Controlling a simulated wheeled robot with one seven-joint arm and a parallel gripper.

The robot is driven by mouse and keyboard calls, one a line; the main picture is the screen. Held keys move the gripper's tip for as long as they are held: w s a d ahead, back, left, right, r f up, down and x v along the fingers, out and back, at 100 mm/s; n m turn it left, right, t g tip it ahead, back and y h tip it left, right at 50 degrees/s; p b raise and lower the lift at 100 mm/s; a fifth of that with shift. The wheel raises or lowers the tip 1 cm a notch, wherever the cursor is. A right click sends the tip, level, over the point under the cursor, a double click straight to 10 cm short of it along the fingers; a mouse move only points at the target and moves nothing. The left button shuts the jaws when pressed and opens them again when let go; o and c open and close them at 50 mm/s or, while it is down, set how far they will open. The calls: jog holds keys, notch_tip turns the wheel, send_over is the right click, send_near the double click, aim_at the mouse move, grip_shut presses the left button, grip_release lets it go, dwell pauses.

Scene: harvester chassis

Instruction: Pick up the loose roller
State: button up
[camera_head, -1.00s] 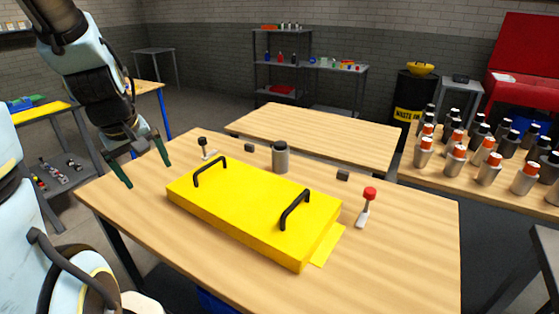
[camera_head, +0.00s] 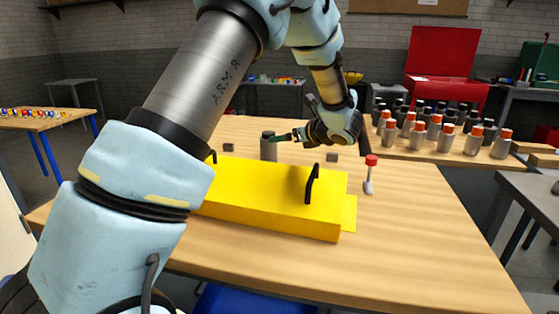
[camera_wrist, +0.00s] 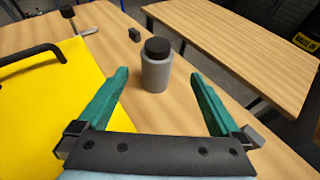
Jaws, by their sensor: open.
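The loose roller appears to be the grey cylinder with a dark cap (camera_head: 269,149), standing upright on the wooden table just behind the yellow chassis cover (camera_head: 268,190). In the wrist view the roller (camera_wrist: 156,72) stands in the gap between my two green fingertips, with space on both sides. My gripper (camera_wrist: 160,76) is open and empty. In the head view my gripper (camera_head: 284,138) reaches in from the right, level with the roller, and part of it is hidden by my wrist. I cannot tell exactly how far the fingertips reach along the roller.
The cover has black handles (camera_head: 312,184). Many more cylinders (camera_head: 445,137) stand on the table at right. The table's right side (camera_head: 430,220) is clear.

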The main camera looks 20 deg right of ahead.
aim_at(269, 150)
jog(key=p+x, duration=0.2)
jog(key=x, duration=0.3)
jog(key=p+x, duration=0.2)
jog(key=x, duration=0.3)
jog(key=shift+w+a+f, duration=0.1)
jog(key=shift+w+a, duration=0.05)
jog(key=shift+a, duration=0.15)
grip_shut()
dwell(0.5)
